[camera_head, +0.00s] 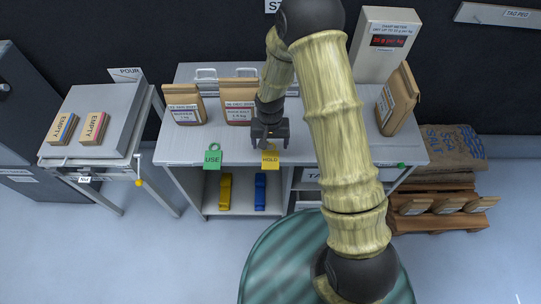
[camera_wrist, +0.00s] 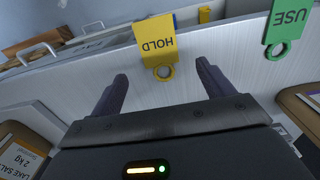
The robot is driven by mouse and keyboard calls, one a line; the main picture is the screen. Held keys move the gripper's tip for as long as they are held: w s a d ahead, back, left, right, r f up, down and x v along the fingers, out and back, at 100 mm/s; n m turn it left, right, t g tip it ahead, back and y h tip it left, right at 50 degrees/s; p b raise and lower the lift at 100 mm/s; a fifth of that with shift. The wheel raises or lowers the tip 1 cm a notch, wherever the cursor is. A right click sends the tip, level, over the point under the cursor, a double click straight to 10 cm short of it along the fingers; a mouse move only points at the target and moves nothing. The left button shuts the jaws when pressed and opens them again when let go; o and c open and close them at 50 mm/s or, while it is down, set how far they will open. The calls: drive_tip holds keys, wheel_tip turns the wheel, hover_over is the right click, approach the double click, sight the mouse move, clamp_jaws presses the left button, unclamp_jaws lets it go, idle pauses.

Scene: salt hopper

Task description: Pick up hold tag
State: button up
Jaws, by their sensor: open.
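The yellow hold tag (camera_head: 270,159), marked HOLD, hangs at the front edge of the counter in the head view. In the wrist view the hold tag (camera_wrist: 157,41) shows upside down with a ring at its end. My gripper (camera_head: 270,141) is open and empty, just above and behind the tag in the head view. In the wrist view my gripper (camera_wrist: 162,84) has its two fingers spread, with the tag's ring between and beyond the fingertips. I cannot tell whether anything touches. The green USE tag (camera_head: 212,158) hangs to the left of it in the head view.
Paper bags (camera_head: 184,104) stand on the counter (camera_head: 310,153) behind and left of my gripper. Another bag (camera_head: 397,100) and a display box (camera_head: 385,45) stand to the right. A yellow (camera_head: 224,192) and a blue object (camera_head: 260,192) stand on the shelf below.

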sight(270, 157)
drive_tip(key=shift+w+f, duration=0.1)
drive_tip(key=shift+f, duration=0.25)
drive_tip(key=shift+f+p, duration=0.3)
drive_tip(key=shift+f, duration=0.15)
drive_tip(key=f+p, duration=0.1)
drive_tip(key=f, duration=0.2)
drive_tip(key=shift+s, duration=0.2)
drive_tip(key=shift+f, duration=0.6)
drive_tip(key=shift+w, duration=0.1)
drive_tip(key=c, duration=1.1)
